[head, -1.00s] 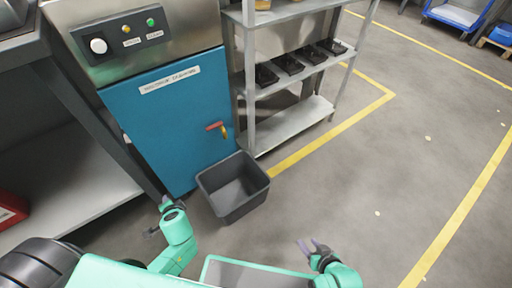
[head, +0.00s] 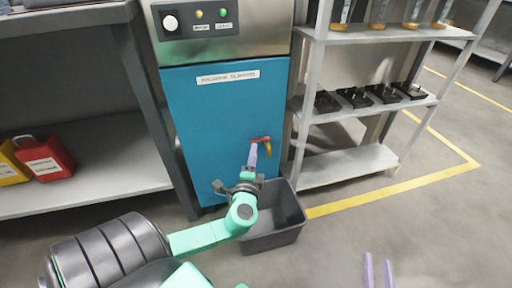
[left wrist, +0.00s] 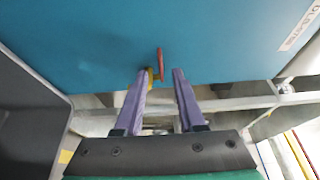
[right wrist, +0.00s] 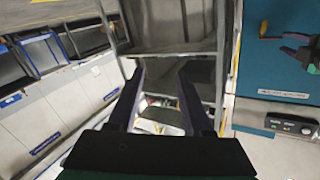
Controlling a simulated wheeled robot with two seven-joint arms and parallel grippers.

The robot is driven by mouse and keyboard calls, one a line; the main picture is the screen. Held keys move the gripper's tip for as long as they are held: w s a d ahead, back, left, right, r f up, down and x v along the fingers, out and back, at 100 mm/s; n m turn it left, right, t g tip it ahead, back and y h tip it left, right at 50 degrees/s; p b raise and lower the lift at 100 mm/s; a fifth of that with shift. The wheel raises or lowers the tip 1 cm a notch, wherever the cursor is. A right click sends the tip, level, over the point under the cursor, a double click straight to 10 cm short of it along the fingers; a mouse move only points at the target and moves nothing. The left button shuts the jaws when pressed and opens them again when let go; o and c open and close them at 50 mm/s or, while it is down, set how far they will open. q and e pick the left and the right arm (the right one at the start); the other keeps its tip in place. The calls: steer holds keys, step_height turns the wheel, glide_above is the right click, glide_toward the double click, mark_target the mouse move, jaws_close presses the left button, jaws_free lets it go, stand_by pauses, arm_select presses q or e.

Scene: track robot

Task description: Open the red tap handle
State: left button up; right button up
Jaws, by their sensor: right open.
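The red tap handle (head: 261,140) is on the front of the blue cabinet (head: 215,115), with a yellow tap body (head: 267,150) beside it. In the left wrist view, the red handle (left wrist: 160,62) stands at the tips of my left gripper (left wrist: 162,75), with the yellow part near the left finger. The fingers are apart; contact cannot be told. In the head view my left gripper (head: 254,156) reaches up to the tap and partly covers it. My right gripper (head: 376,256) is low at the right, open and empty; its spread fingers also show in the right wrist view (right wrist: 162,72).
A dark grey bin (head: 275,240) stands on the floor below the tap, under my left forearm. A metal shelf rack (head: 345,165) is right of the cabinet. A workbench (head: 90,190) with red and yellow containers is at the left. The floor at the right is open.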

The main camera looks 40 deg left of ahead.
mark_target(260, 140)
arm_select(q)
steer(key=b+x, duration=0.1)
steer(key=x, duration=0.4)
jaws_close()
arm_select(e)
steer(key=w+r+t, duration=0.2)
steer(key=r, duration=0.4)
steer(key=w+d+r+t+y, duration=0.1)
steer(key=w+r+t, duration=0.1)
steer(key=r, duration=0.5)
steer(key=shift+w+r+n+t, duration=0.3)
steer(key=shift+n, duration=0.1)
